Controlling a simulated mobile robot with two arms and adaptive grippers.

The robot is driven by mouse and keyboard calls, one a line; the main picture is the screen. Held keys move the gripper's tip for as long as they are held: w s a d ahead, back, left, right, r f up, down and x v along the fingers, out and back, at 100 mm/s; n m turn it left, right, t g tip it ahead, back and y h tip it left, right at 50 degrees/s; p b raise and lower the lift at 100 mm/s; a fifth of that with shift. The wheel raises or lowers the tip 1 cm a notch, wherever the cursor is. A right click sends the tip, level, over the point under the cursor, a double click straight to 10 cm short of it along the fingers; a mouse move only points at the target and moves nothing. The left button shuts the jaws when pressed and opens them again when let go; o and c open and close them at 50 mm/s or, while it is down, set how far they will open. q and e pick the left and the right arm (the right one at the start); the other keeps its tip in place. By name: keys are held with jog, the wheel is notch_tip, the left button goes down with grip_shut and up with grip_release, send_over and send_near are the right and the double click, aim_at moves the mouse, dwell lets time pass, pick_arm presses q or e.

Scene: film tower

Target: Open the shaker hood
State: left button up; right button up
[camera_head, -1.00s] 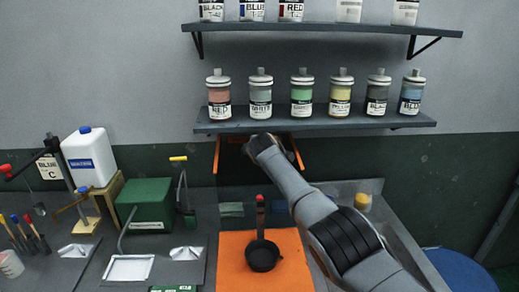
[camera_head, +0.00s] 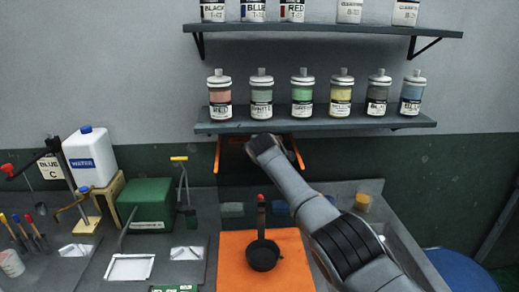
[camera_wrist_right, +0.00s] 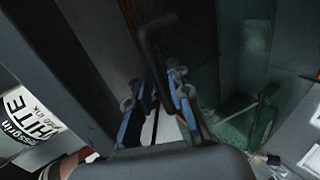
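The shaker hood (camera_head: 230,160) is a dark panel with orange side edges under the lower shelf, largely hidden by my right arm. My right gripper is hidden behind the wrist in the head view. In the right wrist view, its blue-padded fingers (camera_wrist_right: 163,85) stand apart around the lower end of a dark bent bar (camera_wrist_right: 157,45), which looks like a handle. I cannot tell whether the fingers press on it. My left gripper is not in view.
The lower shelf (camera_head: 315,127) with several paint bottles is close above the wrist. An orange mat (camera_head: 235,270) with a black pan (camera_head: 263,255) lies in front. A green box (camera_head: 147,205) and a white water jug (camera_head: 90,157) stand at left.

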jog(key=v, duration=1.1)
jog(key=shift+s+r, duration=0.15)
jog(key=shift+s, duration=0.15)
